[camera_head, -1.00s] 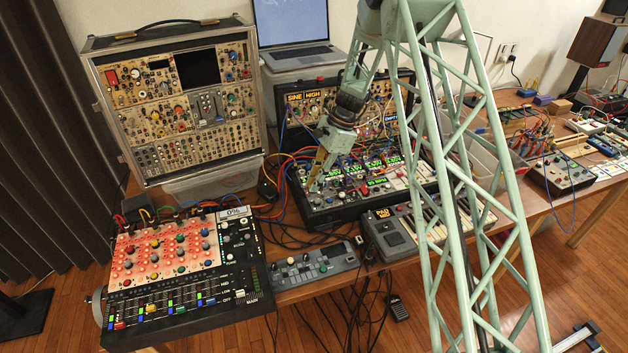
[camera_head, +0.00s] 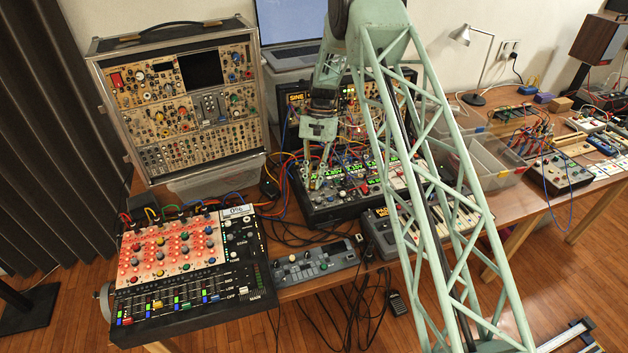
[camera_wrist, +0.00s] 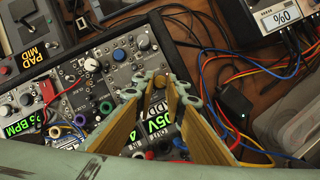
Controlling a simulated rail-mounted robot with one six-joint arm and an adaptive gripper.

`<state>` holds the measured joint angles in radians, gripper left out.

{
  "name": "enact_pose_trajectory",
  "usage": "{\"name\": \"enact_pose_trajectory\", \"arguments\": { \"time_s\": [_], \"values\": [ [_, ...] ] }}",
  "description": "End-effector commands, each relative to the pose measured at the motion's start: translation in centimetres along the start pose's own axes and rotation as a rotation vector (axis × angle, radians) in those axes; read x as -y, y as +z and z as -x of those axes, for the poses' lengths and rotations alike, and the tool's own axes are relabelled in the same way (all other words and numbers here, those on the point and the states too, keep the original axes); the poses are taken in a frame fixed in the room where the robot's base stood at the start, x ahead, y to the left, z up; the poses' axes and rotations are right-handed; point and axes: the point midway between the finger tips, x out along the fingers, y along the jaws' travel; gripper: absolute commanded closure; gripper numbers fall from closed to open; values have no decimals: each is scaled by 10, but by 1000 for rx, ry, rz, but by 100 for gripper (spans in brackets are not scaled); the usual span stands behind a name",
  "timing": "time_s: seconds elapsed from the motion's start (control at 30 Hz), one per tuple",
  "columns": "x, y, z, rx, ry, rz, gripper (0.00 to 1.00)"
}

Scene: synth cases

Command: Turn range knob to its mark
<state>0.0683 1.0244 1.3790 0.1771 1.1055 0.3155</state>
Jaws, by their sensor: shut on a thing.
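My gripper (camera_wrist: 160,82) points down at the black-framed synth case (camera_head: 345,210) in the middle of the table. Its two ochre-padded fingers are closed around a small brownish knob (camera_wrist: 160,81) near the upper edge of a panel, seen in the wrist view. The fingertips hide most of this knob, so its pointer and any mark are not readable. I cannot read a range label. In the head view my gripper (camera_head: 316,170) stands over the left part of that case's panel, its fingertips down among the knobs.
Green-lit displays and several other knobs crowd close by. Red, orange and blue cables (camera_wrist: 225,70) run beside the case. A red-topped mixer (camera_head: 170,255) stands front left, a small grey controller (camera_head: 315,265) in front and a keyboard (camera_head: 440,225) front right. A tall case (camera_head: 180,110) stands behind left.

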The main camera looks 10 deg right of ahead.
Motion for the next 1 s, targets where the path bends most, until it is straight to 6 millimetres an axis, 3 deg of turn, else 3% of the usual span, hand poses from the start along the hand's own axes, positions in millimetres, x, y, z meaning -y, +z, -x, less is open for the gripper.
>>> {"name": "enact_pose_trajectory", "arguments": {
  "time_s": [0.33,0.83,0.87,0.9,1.0],
  "values": [
    [2,0,-1,1,66,158,99],
    [1,1,-1,2,75,180,99],
    [1,1,-1,2,75,180,88],
    [1,1,-1,2,75,180,84],
    [2,0,-1,1,75,180,82]
  ]
}}
